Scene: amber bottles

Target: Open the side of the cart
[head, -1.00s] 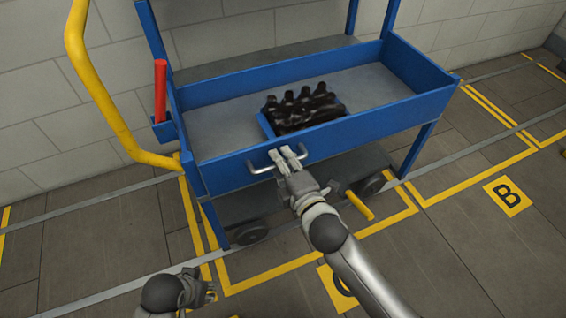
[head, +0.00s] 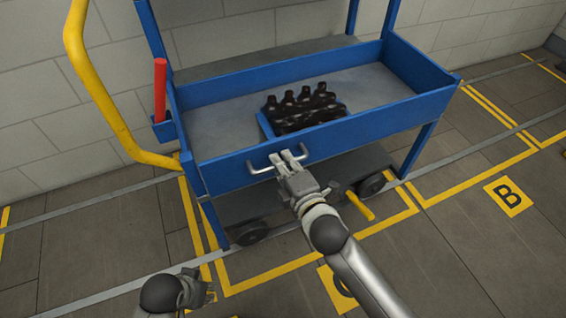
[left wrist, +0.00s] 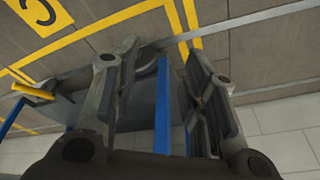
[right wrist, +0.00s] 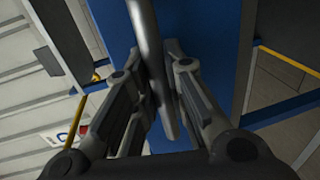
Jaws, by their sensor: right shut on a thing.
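The blue cart's front side panel (head: 360,132) stands upright along the near edge of the tray, with a metal bar handle (head: 261,169) on it. My right gripper (head: 289,158) is at the handle. In the right wrist view the handle (right wrist: 149,45) runs between the fingers of this gripper (right wrist: 158,100), which is shut on it, with the blue panel (right wrist: 205,28) behind. My left gripper (head: 203,286) is low at the bottom of the head view, away from the panel. In the left wrist view this gripper (left wrist: 160,85) has its fingers apart, with nothing between them.
A blue crate (head: 265,124) of dark bottles (head: 303,106) is in the tray, close behind the panel. A yellow push bar (head: 100,100) and a red cylinder (head: 160,90) are at the cart's left end. A yellow pedal (head: 360,206) sticks out below. Floor in front is clear.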

